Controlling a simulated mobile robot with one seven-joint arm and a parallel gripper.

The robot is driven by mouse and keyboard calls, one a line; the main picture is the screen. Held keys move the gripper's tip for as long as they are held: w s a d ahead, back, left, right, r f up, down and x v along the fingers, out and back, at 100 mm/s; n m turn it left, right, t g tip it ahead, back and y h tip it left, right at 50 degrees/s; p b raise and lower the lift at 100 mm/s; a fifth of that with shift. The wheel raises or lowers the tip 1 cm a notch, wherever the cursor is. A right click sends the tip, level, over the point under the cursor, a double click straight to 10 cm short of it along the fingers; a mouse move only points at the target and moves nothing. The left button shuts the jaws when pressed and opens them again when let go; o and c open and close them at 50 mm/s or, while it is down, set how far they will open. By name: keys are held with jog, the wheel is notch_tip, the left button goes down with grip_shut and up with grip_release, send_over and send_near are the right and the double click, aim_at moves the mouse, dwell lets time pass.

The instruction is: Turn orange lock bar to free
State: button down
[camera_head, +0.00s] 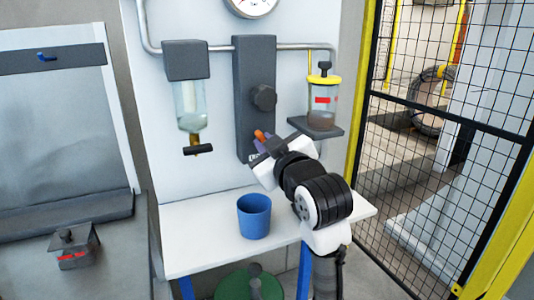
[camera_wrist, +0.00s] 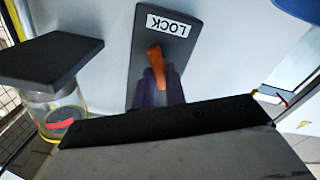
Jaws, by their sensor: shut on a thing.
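The orange lock bar (camera_wrist: 156,56) shows on the dark panel (camera_wrist: 166,25), beside a white label reading LOCK, upside down in the wrist view. In the head view the bar's orange end (camera_head: 260,136) pokes out at the lower part of the panel (camera_head: 253,65). My gripper (camera_head: 262,147) is at the bar, and its purplish fingers (camera_wrist: 158,87) are shut on it. The bar's lower portion is hidden between the fingers. In the head view the label is mostly hidden by my gripper.
A yellow-lidded jar (camera_head: 323,100) stands on a dark shelf (camera_head: 315,128) right of the panel, close to my wrist. A glass bowl filter (camera_head: 191,105) hangs at the left. A blue cup (camera_head: 254,216) stands on the white table (camera_head: 190,245) below. A mesh fence (camera_head: 440,120) is at the right.

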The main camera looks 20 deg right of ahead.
jog(key=n+b, duration=0.2)
jog(key=n, duration=0.2)
jog(key=n+b, duration=0.3)
jog(key=n, duration=0.1)
jog(key=n+b, duration=0.3)
jog(key=n, duration=0.1)
jog(key=shift+a+f+n, duration=0.15)
jog(key=shift+f+n, duration=0.15)
dwell(0.4)
jog(key=c, duration=1.4)
grip_release()
jog(key=shift+c, duration=0.2)
jog(key=s+b, duration=0.1)
jog(key=s, duration=1.3)
jog(key=shift+d+b, duration=0.2)
jog(key=shift+b, duration=0.15)
